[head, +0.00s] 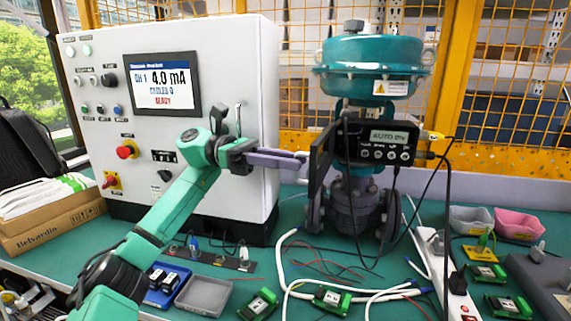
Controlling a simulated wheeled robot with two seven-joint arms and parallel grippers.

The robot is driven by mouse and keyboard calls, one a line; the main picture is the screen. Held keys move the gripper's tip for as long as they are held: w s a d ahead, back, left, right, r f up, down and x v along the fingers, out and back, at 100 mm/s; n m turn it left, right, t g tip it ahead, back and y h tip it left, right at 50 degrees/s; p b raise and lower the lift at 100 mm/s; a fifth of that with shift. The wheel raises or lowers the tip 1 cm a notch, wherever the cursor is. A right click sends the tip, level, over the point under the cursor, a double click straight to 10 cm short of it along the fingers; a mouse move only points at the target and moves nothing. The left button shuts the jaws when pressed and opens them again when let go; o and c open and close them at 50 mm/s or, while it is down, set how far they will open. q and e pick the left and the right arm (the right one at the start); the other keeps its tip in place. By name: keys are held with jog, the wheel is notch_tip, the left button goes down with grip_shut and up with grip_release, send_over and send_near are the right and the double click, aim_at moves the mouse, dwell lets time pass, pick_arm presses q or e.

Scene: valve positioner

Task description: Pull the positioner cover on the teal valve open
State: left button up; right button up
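The teal valve (365,68) stands on the bench right of the white control cabinet. Its black positioner (377,142) shows a lit display reading about "AUTO 0%" and a row of round buttons. The dark positioner cover (321,160) stands out from the positioner's left side, swung away from its face, seen at a steep angle. My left gripper (304,158) reaches in from the left, its grey-purple fingers close together and their tips at the cover's left side. Whether they grip, touch or only overlap the cover is unclear. My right gripper is not in view.
The control cabinet (255,100) stands close behind my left arm. Cables (330,270) and green terminal modules (332,299) lie on the bench in front of the valve. A power strip (457,285) and grey and pink trays (518,224) are to the right.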

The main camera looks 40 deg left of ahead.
pick_arm(q)
jog(key=shift+w+d+f, duration=0.15)
jog(key=shift+d+f, duration=0.05)
jog(key=shift+f, duration=0.1)
dwell(0.4)
jog(key=s+a+p, duration=0.3)
jog(key=a+p, duration=0.1)
jog(key=a, duration=1)
jog(key=shift+a, duration=0.2)
jog(key=shift+w, duration=0.1)
